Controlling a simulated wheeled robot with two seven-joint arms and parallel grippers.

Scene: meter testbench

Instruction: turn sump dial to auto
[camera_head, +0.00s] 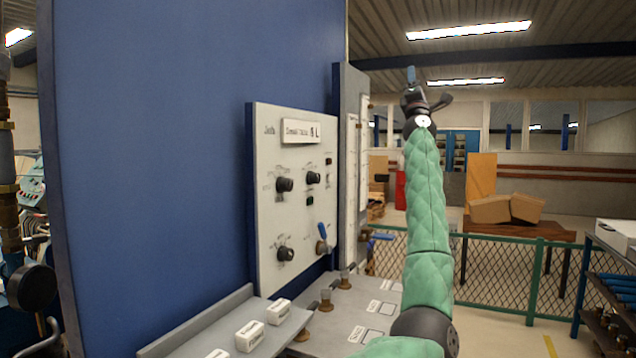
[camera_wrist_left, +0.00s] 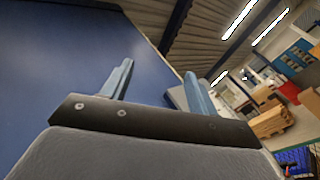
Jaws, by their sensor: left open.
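A white control panel (camera_head: 296,215) is mounted on the blue wall in the head view. It carries black dials: one at upper left (camera_head: 284,184), one at upper right (camera_head: 313,178) and one at lower left (camera_head: 285,254). Their labels are too small to read, so I cannot tell which is the sump dial or where it points. My left gripper (camera_head: 422,88) is raised high, right of and above the panel, apart from it. In the left wrist view, its two blue-grey fingers (camera_wrist_left: 158,88) stand apart with nothing between them. My right gripper is not in view.
A blue-handled valve (camera_head: 322,238) sits at the panel's lower right. A grey bench (camera_head: 345,315) with small fittings and white blocks (camera_head: 249,336) stands below. A narrow grey cabinet (camera_head: 350,150) stands behind the panel. A green mesh fence (camera_head: 500,275) crosses behind my arm.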

